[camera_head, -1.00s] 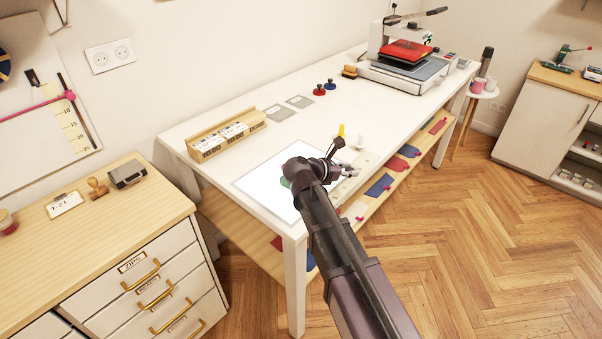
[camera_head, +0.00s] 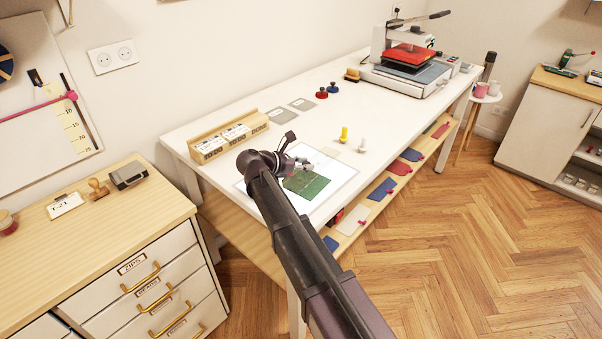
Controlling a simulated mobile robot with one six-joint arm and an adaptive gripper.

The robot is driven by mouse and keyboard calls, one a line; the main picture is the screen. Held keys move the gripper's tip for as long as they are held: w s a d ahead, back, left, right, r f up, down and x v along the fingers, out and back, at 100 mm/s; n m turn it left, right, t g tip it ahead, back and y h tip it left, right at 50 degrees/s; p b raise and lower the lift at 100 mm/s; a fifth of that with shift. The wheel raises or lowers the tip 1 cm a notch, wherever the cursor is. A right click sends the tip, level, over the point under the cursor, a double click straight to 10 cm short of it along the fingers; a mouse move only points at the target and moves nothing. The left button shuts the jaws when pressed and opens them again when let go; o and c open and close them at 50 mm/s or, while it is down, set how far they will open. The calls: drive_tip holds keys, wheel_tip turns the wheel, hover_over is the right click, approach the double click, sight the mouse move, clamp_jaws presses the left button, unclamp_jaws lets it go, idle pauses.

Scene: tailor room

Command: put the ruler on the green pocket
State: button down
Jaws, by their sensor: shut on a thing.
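The green pocket (camera_head: 309,184) lies on a white sheet (camera_head: 343,172) near the front edge of the white table. It shows just right of my arm's end, which hides part of it. My gripper (camera_head: 306,164) is over the sheet, at the far edge of the pocket. It is shut on a thin thing that my wrist and fingers mostly hide, which I take to be the ruler. Its outline and markings are too small to make out. I cannot tell whether it touches the pocket.
Yellow (camera_head: 344,134) and white (camera_head: 363,145) pegs stand right of my gripper. A wooden box (camera_head: 228,137) stands behind it. Coloured pieces lie on the lower shelf.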

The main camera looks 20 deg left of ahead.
sight(295, 172)
drive_tip(key=shift+a, duration=0.15)
drive_tip(key=shift+a, duration=0.3)
drive_tip(key=shift+a+f+b, duration=0.25)
drive_tip(key=shift+f+b, duration=1.6)
drive_tip(key=shift+f, duration=0.25)
drive_tip(key=shift+c, duration=1.8)
unclamp_jaws()
drive_tip(key=shift+r, duration=0.2)
